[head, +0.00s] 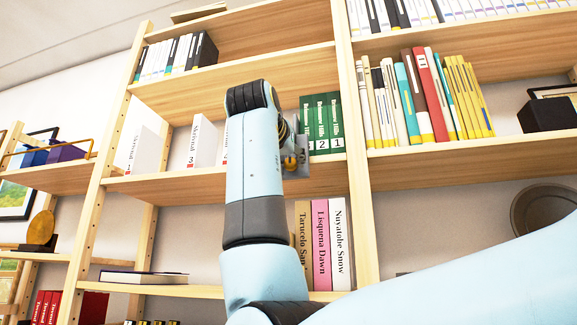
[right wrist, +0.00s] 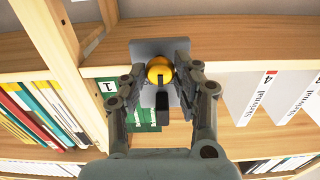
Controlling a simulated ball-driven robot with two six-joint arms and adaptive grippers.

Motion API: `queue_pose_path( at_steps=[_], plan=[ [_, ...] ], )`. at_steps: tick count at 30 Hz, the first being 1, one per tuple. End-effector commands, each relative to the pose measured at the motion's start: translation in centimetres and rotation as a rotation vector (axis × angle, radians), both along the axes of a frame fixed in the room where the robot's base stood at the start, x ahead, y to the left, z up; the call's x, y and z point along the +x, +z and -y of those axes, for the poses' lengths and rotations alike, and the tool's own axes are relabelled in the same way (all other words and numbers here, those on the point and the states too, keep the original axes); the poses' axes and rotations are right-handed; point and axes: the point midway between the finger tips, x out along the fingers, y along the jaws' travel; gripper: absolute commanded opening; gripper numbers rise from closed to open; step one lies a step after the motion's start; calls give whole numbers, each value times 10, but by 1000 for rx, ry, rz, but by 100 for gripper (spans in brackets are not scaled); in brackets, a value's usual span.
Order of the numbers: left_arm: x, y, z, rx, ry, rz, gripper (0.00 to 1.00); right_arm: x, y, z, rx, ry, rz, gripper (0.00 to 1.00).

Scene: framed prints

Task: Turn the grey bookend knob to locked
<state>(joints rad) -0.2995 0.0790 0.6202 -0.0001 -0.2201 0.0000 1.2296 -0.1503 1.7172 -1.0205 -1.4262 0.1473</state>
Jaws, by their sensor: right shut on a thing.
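The grey bookend (head: 298,185) stands on the middle shelf against green volumes, partly hidden by my right arm in the head view. In the right wrist view its grey plate (right wrist: 148,46) carries a round yellow knob (right wrist: 160,67), with a dark bar (right wrist: 162,102) beside it. The knob also shows in the head view (head: 290,163). My right gripper (right wrist: 158,76) has its fingers on either side of the knob and is shut on it. In the head view this gripper (head: 291,145) is largely hidden behind its wrist. The knob's lock setting cannot be read. My left gripper is out of view.
Green books (head: 322,122) stand right beside the bookend. White volumes (head: 203,142) stand to the left on the same shelf. A wooden upright (head: 352,130) divides the bays. Larger books (head: 320,240) stand on the shelf below.

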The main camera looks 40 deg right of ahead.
Motion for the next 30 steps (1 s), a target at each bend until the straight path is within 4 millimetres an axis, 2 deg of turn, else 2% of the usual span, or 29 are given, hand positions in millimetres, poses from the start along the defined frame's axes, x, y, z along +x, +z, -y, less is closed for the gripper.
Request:
queue_pose_path(
  at_steps=[18, 30],
  plan=[
    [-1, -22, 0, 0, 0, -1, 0, 1, -3, 0, 362, -1, 418, 0],
    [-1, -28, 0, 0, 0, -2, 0, 1, -2, 0, 492, -1, 569, 0]
  ],
)
